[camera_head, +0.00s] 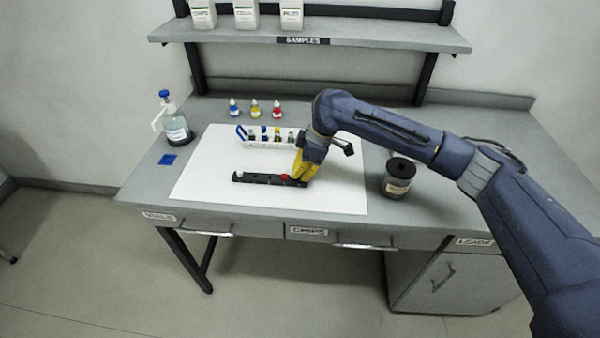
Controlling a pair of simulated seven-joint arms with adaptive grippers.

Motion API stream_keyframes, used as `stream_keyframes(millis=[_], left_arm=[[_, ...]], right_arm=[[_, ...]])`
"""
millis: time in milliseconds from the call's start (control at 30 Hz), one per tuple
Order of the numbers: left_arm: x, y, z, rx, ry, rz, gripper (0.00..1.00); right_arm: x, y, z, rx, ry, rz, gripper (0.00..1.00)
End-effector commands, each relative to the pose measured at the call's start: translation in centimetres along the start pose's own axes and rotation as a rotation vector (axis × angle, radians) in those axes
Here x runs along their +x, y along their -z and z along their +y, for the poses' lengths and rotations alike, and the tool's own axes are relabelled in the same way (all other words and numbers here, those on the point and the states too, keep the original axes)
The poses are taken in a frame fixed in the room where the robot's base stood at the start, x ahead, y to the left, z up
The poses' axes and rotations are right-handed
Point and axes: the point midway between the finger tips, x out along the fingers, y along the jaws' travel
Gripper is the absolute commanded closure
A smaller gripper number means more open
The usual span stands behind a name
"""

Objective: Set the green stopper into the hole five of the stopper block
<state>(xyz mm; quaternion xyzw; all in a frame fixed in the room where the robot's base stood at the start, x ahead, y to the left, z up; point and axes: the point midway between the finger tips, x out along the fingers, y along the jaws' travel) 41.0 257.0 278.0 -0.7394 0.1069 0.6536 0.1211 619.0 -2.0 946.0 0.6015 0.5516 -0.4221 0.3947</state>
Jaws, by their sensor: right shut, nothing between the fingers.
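The black stopper block (258,179) lies on the white mat (220,199), long side running left to right. A small pale stopper (238,174) sits near its left end; its colour is too small to tell surely. A red stopper (285,177) shows toward its right end. My right gripper (300,182), with yellow fingers, points down at the block's right end, shut and empty, and hides part of it. I cannot make out a clearly green stopper or the hole numbers. My left gripper is not in view.
A white rack (262,145) with several vials stands behind the block. Blue, yellow and red dropper bottles (255,108) stand farther back. The mat's front is clear.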

Motion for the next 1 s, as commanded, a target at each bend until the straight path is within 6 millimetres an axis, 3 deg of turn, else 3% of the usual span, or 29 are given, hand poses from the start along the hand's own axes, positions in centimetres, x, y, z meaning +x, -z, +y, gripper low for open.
stream_keyframes(millis=[1000], left_arm=[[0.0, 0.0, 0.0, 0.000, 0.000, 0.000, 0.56]], right_arm=[[1.1, -0.4, 0.0, -0.001, 0.001, -0.001, 1.00]])
